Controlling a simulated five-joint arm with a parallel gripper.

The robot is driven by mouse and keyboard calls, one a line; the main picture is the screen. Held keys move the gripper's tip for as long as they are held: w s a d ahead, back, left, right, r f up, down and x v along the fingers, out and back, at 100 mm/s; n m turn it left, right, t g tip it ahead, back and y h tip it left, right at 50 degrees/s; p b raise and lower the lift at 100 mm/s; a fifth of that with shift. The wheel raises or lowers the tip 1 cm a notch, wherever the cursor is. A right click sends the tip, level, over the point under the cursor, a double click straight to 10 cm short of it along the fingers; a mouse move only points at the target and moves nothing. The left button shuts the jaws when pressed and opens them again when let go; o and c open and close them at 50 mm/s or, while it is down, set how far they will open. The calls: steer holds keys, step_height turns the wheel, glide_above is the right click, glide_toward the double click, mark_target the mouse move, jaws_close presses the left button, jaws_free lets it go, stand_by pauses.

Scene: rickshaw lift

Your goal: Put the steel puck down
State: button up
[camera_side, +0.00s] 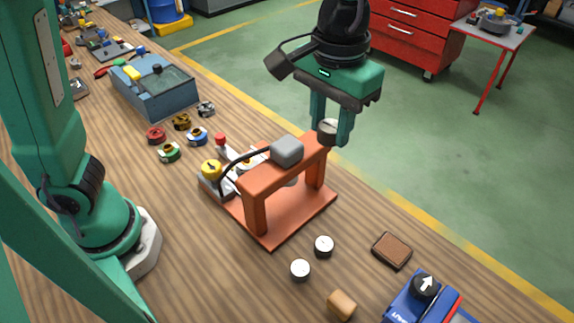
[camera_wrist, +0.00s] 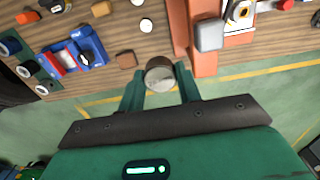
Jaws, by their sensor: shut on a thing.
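The steel puck (camera_side: 328,131) is a short grey cylinder with a lighter, scratched top. My gripper (camera_side: 330,128) is shut on it, with one green finger on each side. In the wrist view the puck (camera_wrist: 159,76) sits between the two fingertips (camera_wrist: 160,74), round face showing. In the side view it appears at the far right end of the orange stand's top beam (camera_side: 270,175). Whether it touches the beam there, I cannot tell; in the wrist view puck and beam look apart. A grey block (camera_side: 287,151) lies on the beam.
Two white-topped discs (camera_side: 324,246) (camera_side: 300,270), a brown block (camera_side: 392,250) and a tan block (camera_side: 341,305) lie in front. A blue device (camera_side: 422,300) with an arrow knob is at lower right. Coloured pieces (camera_side: 182,121) lie left of the stand. The table edge is near.

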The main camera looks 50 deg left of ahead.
steer(key=s+d+m, duration=0.2)
steer(key=s+d, duration=0.2)
steer(key=d, duration=0.4)
glide_above(350, 224)
step_height(350, 224, down, 22)
steer(key=shift+f, duration=2.2)
steer(key=shift+f, duration=0.1)
steer(key=o, duration=1.2)
